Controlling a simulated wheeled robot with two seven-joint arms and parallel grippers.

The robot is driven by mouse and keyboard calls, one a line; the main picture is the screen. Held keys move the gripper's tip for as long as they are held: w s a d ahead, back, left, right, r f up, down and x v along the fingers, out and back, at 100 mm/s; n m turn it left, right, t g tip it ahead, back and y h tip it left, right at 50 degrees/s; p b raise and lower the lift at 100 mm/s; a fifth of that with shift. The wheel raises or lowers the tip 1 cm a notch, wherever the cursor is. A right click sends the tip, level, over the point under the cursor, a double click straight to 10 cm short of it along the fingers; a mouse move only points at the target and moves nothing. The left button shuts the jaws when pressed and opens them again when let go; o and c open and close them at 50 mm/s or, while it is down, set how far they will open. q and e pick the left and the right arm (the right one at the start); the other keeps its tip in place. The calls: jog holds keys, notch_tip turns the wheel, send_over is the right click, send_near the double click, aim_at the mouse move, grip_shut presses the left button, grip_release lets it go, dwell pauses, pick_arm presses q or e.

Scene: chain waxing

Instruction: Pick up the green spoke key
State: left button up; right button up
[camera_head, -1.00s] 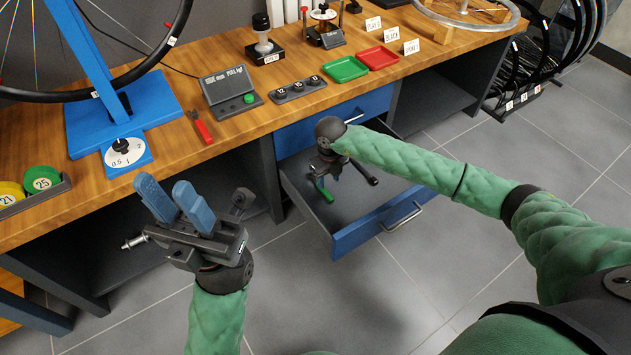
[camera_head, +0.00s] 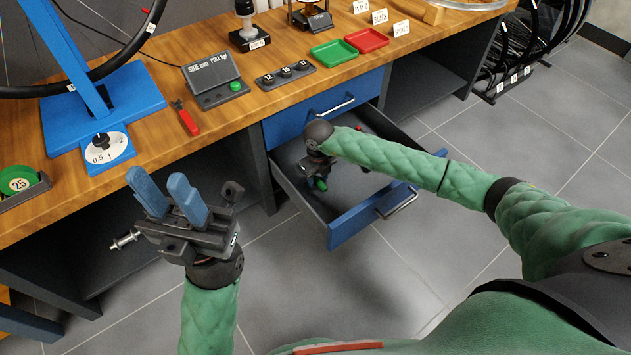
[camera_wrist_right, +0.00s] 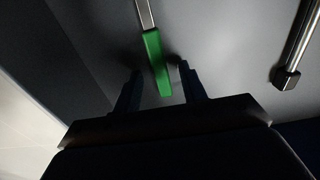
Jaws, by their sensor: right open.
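The green spoke key (camera_head: 321,184) lies in the open drawer, mostly hidden by my right gripper in the head view. In the right wrist view its green handle (camera_wrist_right: 157,62) and metal shaft show. My right gripper (camera_head: 318,179) is down in the drawer. In the wrist view its two fingertips (camera_wrist_right: 159,74) are apart, one on each side of the handle's end, with gaps on both sides. I cannot tell its exact height above the key. My left gripper (camera_head: 161,182) is open and empty, with blue fingers pointing up in front of the bench.
A metal bar with a dark end (camera_wrist_right: 292,52) shows at the right of the wrist view. The wooden bench (camera_head: 225,117) above carries a red-handled tool (camera_head: 188,122), a green tray (camera_head: 334,54) and a red tray (camera_head: 366,40).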

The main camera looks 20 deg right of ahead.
jog(key=shift+f, duration=0.35)
grip_shut()
jog(key=shift+r, duration=0.15)
